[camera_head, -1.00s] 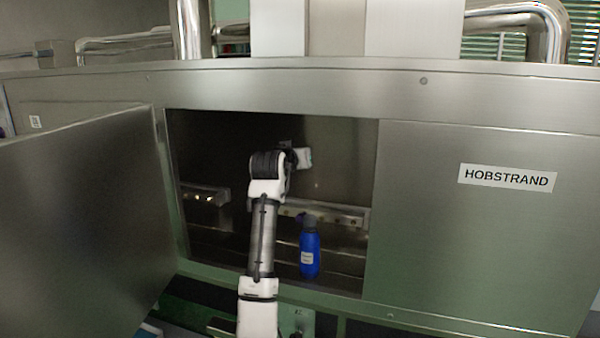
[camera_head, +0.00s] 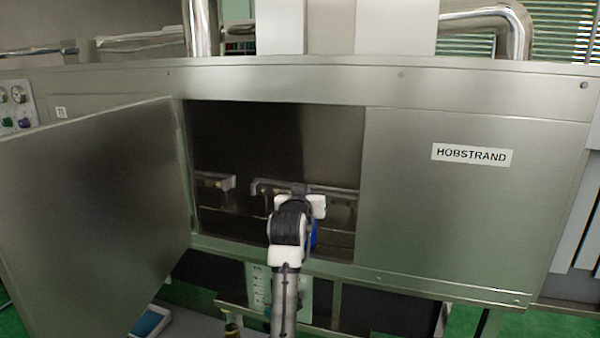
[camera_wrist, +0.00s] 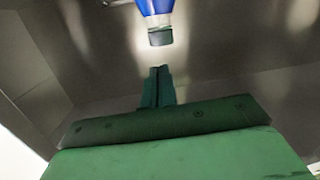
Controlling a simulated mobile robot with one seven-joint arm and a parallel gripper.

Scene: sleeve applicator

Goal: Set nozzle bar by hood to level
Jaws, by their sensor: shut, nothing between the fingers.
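Inside the open bay of the steel machine, a short metal bar (camera_head: 213,181) with fittings is at the left. A longer bar (camera_head: 262,187) runs from the middle to the right, partly hidden by my arm. I cannot tell which is the nozzle bar by the hood, or whether either is exactly level. In the head view my wrist is in front of the longer bar and hides my fingers.
The blue bottle (camera_head: 313,235) stands in the bay, mostly behind my arm. An open steel door (camera_head: 95,220) swings out at the left. A closed panel labelled HOBSTRAND (camera_head: 450,210) bounds the bay at the right. The bay's bottom edge (camera_head: 225,248) runs below my wrist.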

